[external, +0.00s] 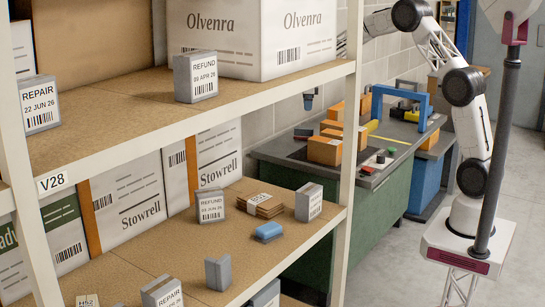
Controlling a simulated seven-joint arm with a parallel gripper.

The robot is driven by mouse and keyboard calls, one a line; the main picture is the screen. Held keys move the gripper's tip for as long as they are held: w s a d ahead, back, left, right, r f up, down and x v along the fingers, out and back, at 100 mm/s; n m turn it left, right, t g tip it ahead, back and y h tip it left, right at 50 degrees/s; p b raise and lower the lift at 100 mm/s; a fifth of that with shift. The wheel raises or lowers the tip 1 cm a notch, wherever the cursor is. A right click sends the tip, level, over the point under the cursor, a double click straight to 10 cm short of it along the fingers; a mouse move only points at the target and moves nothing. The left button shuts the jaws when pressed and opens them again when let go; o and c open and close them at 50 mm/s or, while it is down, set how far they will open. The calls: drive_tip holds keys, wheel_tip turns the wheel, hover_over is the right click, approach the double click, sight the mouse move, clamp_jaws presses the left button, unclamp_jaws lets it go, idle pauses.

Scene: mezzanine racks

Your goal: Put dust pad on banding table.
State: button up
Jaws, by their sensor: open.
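A small blue pad (269,231), which looks like the dust pad, lies flat on the lower brown shelf board, in front of a bundle of folded brown card. The table with a dark grey top and green sides (388,178), which looks like the banding table, stands behind the rack to the right. A blue arch (405,92) stands toward its far end. My arm rises from its base at the right and reaches left at the top.
Labelled grey blocks stand near the pad, including one on its right (309,202). A rack post (345,150) and the upper shelf (190,112) bound the lower shelf. Orange cartons (325,150) occupy part of the table. A dark pole (497,150) stands before my arm.

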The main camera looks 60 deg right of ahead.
drive_tip(key=s+a+r+n, duration=0.4)
drive_tip(key=s+r+n, duration=0.15)
drive_tip(key=s, duration=0.35)
drive_tip(key=s+a+r+n+t, duration=0.1)
drive_tip(key=s+a+r+n, duration=0.4)
drive_tip(key=s, duration=0.4)
drive_tip(key=s+a+r+n, duration=0.35)
drive_tip(key=s+r, duration=0.35)
drive_tip(key=s, duration=0.3)
drive_tip(key=s+a+f+n, duration=0.1)
drive_tip(key=s+a+n, duration=0.2)
drive_tip(key=s+n, duration=0.4)
drive_tip(key=s+a+f+n+t, duration=0.1)
drive_tip(key=s+n, duration=0.7)
drive_tip(key=s, duration=1.7)
drive_tip(key=a+f, duration=0.1)
drive_tip(key=a, duration=0.1)
drive_tip(key=shift+s+a, duration=0.2)
drive_tip(key=shift+a, duration=0.2)
